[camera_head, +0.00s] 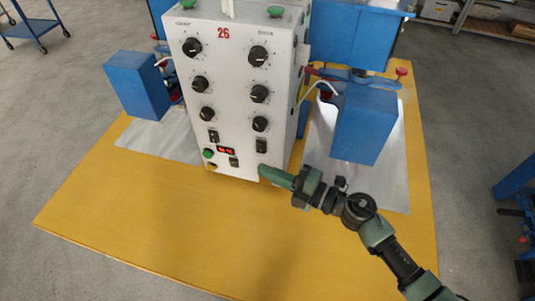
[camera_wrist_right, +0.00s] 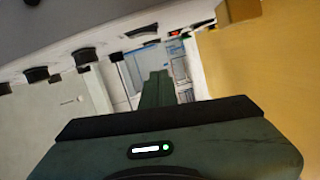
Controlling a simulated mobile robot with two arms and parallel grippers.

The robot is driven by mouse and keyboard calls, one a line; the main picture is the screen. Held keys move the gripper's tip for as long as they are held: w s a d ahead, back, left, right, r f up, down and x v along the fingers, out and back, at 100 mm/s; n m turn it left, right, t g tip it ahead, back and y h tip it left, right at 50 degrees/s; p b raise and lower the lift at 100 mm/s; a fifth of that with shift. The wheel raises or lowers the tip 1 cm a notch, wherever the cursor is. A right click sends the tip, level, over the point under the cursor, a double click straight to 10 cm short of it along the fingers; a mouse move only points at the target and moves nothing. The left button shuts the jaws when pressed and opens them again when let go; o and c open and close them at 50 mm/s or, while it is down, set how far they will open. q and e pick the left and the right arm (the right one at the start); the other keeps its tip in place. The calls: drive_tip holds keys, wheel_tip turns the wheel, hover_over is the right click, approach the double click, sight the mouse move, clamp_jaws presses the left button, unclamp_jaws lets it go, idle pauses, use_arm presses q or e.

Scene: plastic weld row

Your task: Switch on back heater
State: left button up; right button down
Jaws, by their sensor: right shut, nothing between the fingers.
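A white control box (camera_head: 240,100) marked with a red 26 stands on the yellow table, with two columns of black knobs on its face. One dark rocker switch (camera_head: 213,136) is under the left column and another rocker switch (camera_head: 261,146) is under the right column. A third small switch (camera_head: 234,162) sits lower, between them. Their labels and on/off positions are too small to read. My right gripper (camera_head: 266,173) is shut and empty, its tip below the right rocker near the box's lower right corner; contact cannot be told. Its closed fingers also show in the wrist view (camera_wrist_right: 157,88). My left gripper is out of view.
A small red display (camera_head: 226,151) and a green button (camera_head: 208,153) are at the panel's lower left. Blue machine blocks (camera_head: 365,125) flank the box. The yellow table (camera_head: 190,225) is clear in front.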

sight(261, 147)
drive_tip(key=w, duration=0.4)
drive_tip(key=shift+w+f, duration=0.3)
drive_tip(key=shift+w, duration=0.05)
drive_tip(key=shift+w+f+b, duration=0.15)
drive_tip(key=shift+f+b, duration=0.15)
drive_tip(key=shift+b, duration=0.15)
drive_tip(key=shift+r+n, duration=0.2)
drive_tip(key=shift+n, duration=0.1)
drive_tip(key=shift+d, duration=0.1)
